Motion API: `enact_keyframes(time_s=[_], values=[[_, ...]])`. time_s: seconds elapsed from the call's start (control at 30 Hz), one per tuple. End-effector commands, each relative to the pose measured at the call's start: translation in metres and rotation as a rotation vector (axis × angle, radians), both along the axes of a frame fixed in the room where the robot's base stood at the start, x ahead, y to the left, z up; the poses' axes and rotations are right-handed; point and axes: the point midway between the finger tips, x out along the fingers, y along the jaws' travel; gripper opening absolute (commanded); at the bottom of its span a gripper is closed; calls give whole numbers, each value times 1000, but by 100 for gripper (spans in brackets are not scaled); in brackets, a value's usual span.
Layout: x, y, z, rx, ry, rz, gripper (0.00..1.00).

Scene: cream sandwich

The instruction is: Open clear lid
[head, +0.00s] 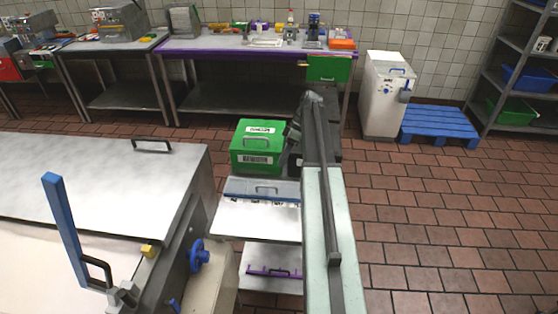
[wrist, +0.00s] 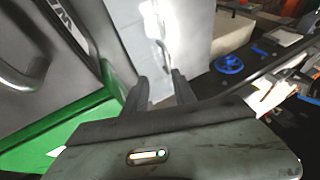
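A grey, see-through-looking lid with a handle (head: 262,188) lies flat at the back of a white unit (head: 255,222), just in front of a green box; it seems to be the clear lid. In the wrist view a white panel with a pale upright handle (wrist: 163,45) lies beyond my fingertips; I cannot tell for sure that it is the same lid. My gripper (wrist: 162,82) has its two dark fingers apart with nothing between them, short of that handle. In the head view my dark arm end is beside the green box, and its fingers cannot be made out.
The green box (head: 257,148) stands behind the lid, close to my arm. A large white-topped machine (head: 100,185) with a blue handwheel (head: 199,256) is on the left. A purple-handled drawer (head: 270,271) is below. Open tiled floor (head: 440,220) lies to the right.

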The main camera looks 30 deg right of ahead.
Motion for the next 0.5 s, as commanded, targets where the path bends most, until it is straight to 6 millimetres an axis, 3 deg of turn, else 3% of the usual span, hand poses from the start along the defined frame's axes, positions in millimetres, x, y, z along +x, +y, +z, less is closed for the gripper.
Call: enact_keyframes(time_s=[0.03, 0.1, 0.5], values=[[1, -5, 16, 0, 1, -1, 32], [0, -9, 20, 0, 1, -1, 32], [0, -10, 17, 0, 1, 1, 32]])
